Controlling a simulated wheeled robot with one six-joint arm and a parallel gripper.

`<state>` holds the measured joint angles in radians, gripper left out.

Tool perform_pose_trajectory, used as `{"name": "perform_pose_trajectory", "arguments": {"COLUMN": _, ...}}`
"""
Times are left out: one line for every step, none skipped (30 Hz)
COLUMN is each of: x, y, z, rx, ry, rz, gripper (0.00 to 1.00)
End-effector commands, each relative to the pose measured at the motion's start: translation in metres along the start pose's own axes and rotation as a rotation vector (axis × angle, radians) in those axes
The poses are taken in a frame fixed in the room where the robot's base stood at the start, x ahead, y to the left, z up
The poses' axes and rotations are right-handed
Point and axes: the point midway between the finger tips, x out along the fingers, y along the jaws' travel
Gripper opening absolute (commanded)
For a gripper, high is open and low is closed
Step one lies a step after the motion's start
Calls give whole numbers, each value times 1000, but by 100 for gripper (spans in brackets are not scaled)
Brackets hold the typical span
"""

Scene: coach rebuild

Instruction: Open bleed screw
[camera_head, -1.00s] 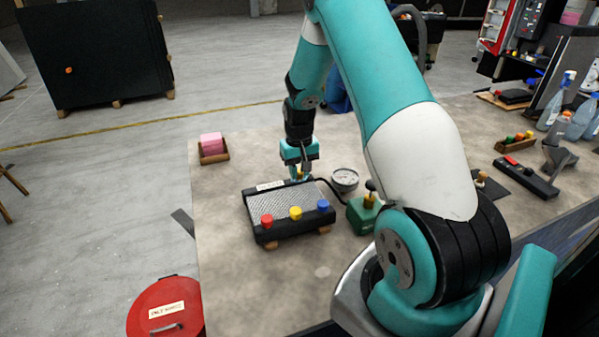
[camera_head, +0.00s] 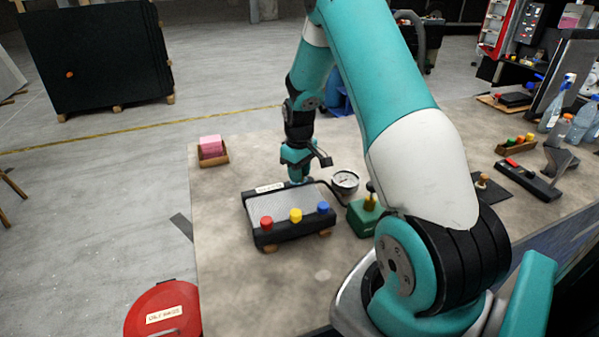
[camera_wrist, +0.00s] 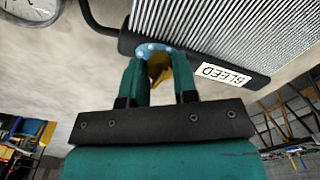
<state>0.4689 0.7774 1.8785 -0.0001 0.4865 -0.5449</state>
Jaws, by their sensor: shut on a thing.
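The radiator (camera_head: 290,208) with a grey finned face and black frame lies on the workbench, with red, yellow and blue caps along its near side. In the wrist view its frame carries a white "BLEED" label (camera_wrist: 224,74). My gripper (camera_head: 298,178) is at the radiator's far edge, beside the label. In the wrist view my gripper (camera_wrist: 160,78) is shut on the yellow bleed screw (camera_wrist: 159,66), which sits at a round blue-grey fitting (camera_wrist: 156,49) on the frame. The fingers partly hide the screw.
A pressure gauge (camera_head: 345,181) and a green pump-like box (camera_head: 367,217) stand right of the radiator, with a black hose at its corner. A pink block in a tray (camera_head: 213,158) is at the left. The bench (camera_head: 240,290) front is clear.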

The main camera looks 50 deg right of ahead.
Motion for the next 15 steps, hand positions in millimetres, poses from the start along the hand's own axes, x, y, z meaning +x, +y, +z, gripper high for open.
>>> {"name": "perform_pose_trajectory", "arguments": {"x": -1, "y": 1, "z": -1, "rx": -1, "ry": 3, "rz": 2, "gripper": 3}}
{"name": "perform_pose_trajectory", "arguments": {"x": -1, "y": 1, "z": -1, "rx": -2, "ry": 3, "rz": 2, "gripper": 3}}
{"name": "perform_pose_trajectory", "arguments": {"x": -1, "y": 1, "z": -1, "rx": -2, "ry": 3, "rz": 2, "gripper": 3}}
{"name": "perform_pose_trajectory", "arguments": {"x": -1, "y": 1, "z": -1, "rx": -2, "ry": 3, "rz": 2, "gripper": 3}}
{"name": "perform_pose_trajectory", "arguments": {"x": -1, "y": 1, "z": -1, "rx": -2, "ry": 3, "rz": 2, "gripper": 3}}
{"name": "perform_pose_trajectory", "arguments": {"x": -1, "y": 1, "z": -1, "rx": -2, "ry": 3, "rz": 2, "gripper": 3}}
{"name": "perform_pose_trajectory", "arguments": {"x": -1, "y": 1, "z": -1, "rx": -1, "ry": 3, "rz": 2, "gripper": 3}}
{"name": "perform_pose_trajectory", "arguments": {"x": -1, "y": 1, "z": -1, "rx": -1, "ry": 3, "rz": 2, "gripper": 3}}
{"name": "perform_pose_trajectory", "arguments": {"x": -1, "y": 1, "z": -1, "rx": -1, "ry": 3, "rz": 2, "gripper": 3}}
{"name": "perform_pose_trajectory", "arguments": {"x": -1, "y": 1, "z": -1, "rx": -1, "ry": 3, "rz": 2, "gripper": 3}}
{"name": "perform_pose_trajectory", "arguments": {"x": -1, "y": 1, "z": -1, "rx": -1, "ry": 3, "rz": 2, "gripper": 32}}
{"name": "perform_pose_trajectory", "arguments": {"x": -1, "y": 1, "z": -1, "rx": -1, "ry": 3, "rz": 2, "gripper": 41}}
{"name": "perform_pose_trajectory", "arguments": {"x": -1, "y": 1, "z": -1, "rx": -1, "ry": 3, "rz": 2, "gripper": 48}}
{"name": "perform_pose_trajectory", "arguments": {"x": -1, "y": 1, "z": -1, "rx": -1, "ry": 3, "rz": 2, "gripper": 53}}
{"name": "perform_pose_trajectory", "arguments": {"x": -1, "y": 0, "z": -1, "rx": -1, "ry": 3, "rz": 2, "gripper": 53}}
